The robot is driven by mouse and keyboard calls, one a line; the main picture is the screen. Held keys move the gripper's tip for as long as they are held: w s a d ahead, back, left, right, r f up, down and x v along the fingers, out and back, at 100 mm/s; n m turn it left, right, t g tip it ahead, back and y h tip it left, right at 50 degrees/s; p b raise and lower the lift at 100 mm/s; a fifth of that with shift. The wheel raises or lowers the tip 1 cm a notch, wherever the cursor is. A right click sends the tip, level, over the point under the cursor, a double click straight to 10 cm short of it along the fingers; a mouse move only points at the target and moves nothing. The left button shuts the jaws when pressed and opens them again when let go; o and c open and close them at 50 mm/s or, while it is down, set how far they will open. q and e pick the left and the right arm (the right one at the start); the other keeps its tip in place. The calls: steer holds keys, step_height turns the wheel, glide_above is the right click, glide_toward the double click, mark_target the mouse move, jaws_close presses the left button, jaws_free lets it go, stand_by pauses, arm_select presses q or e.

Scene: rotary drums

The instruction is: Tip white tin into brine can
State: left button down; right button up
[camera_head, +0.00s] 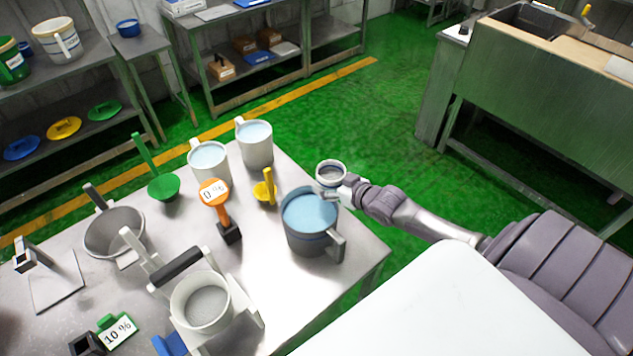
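A small white tin (330,170) with grey inside its rim is at the far right corner of the steel table, beside and a little behind the brine can. My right gripper (334,192) reaches in from the right and appears shut on the tin's near side; the fingertips are small and partly hidden. The tin looks near upright. The brine can (308,243) is a dark grey-blue can with a handle at its right, full of light blue liquid, standing on the table. The gripper overlaps the can's far right rim in the picture; I cannot tell whether they touch. My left gripper is not in view.
A white pot (205,318) of grey grains is nearer. Green floor lies right of the table.

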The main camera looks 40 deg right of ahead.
mark_target(335, 170)
steer(key=shift+w+d, duration=0.35)
steer(key=shift+w, duration=0.15)
steer(key=shift+s+r+h, duration=0.15)
steer(key=shift+r+h, duration=0.15)
steer(key=shift+s+d+r+n+h, duration=0.2)
steer(key=shift+n+h, duration=0.1)
steer(key=shift+n, duration=0.2)
steer(key=shift+w+d+n, duration=0.2)
steer(key=shift+n, duration=0.1)
steer(key=shift+d+r+n+h, duration=0.15)
steer(key=shift+r+n+h, duration=0.05)
steer(key=shift+n+h, duration=0.25)
steer(key=shift+d+r+n+t+h+b, duration=0.15)
steer(key=shift+n+t+h+b, duration=0.15)
steer(key=shift+n+h+b, duration=0.1)
arm_select(q)
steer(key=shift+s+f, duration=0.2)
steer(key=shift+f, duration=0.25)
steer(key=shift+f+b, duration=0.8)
steer(key=shift+b, duration=0.1)
arm_select(e)
steer(key=shift+d+r+n+h, duration=0.1)
steer(key=shift+d+n+h, duration=0.05)
steer(key=shift+n+h, duration=0.25)
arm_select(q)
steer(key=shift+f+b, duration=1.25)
arm_select(e)
steer(key=shift+d+r+n+t+h, duration=0.15)
steer(key=shift+n+t+h, duration=0.25)
steer(key=shift+n, duration=0.25)
